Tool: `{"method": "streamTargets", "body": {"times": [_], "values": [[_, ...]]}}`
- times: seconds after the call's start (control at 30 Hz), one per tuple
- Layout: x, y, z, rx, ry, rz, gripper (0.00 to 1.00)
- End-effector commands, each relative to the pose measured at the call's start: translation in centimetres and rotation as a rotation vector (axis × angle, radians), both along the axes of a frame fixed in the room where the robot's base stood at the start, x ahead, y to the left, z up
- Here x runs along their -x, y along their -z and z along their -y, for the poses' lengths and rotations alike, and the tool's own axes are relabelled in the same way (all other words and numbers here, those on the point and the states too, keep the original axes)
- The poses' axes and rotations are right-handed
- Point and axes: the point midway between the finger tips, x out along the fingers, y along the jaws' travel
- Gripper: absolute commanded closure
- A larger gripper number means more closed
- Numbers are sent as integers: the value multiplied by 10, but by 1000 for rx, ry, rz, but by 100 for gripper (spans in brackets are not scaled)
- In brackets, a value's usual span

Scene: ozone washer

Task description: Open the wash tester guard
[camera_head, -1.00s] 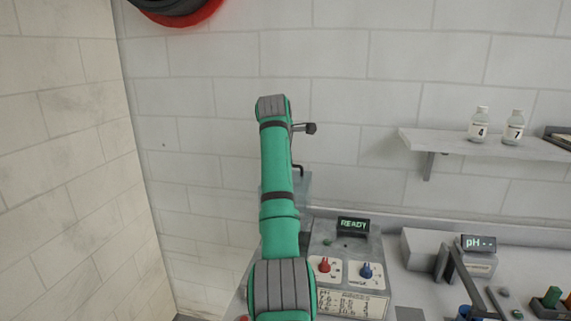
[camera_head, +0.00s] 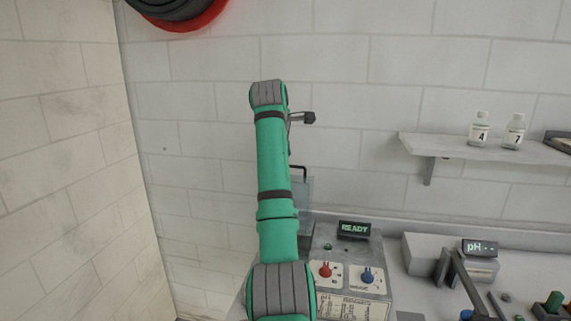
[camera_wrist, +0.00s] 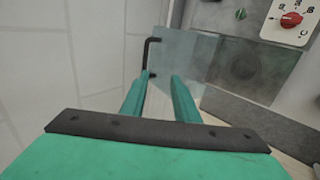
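The wash tester (camera_head: 345,270) stands on the bench with a lit READY display, a red knob and a blue knob. Its guard (camera_head: 303,190) is a translucent grey panel standing upright at the tester's left, partly hidden behind my arm. A black bar handle (camera_head: 299,167) shows at its top. In the wrist view the guard (camera_wrist: 190,52) lies ahead of my gripper (camera_wrist: 160,75), with the black handle (camera_wrist: 148,54) along its left edge. My gripper's fingers are apart. The handle's lower end appears between the fingertips, near the left one; I cannot tell whether they touch.
A pH meter (camera_head: 480,246) and a small stand (camera_head: 455,275) are right of the tester. A tiled wall is close on the left and behind.

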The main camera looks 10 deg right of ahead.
Motion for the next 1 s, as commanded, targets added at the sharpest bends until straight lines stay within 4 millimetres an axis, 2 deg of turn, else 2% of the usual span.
{"method": "streamTargets", "body": {"times": [0.1, 0.3, 0.7, 0.8, 0.83, 1.0], "values": [[12, -17, -7, 1, -1, 3, 72], [26, -35, -14, 0, -1, 2, 72], [29, -41, -19, 0, -5, 2, 72], [29, -41, -20, 0, -6, 2, 96], [29, -41, -20, 0, -6, 2, 100], [29, -41, -19, 1, -4, 2, 100]]}}
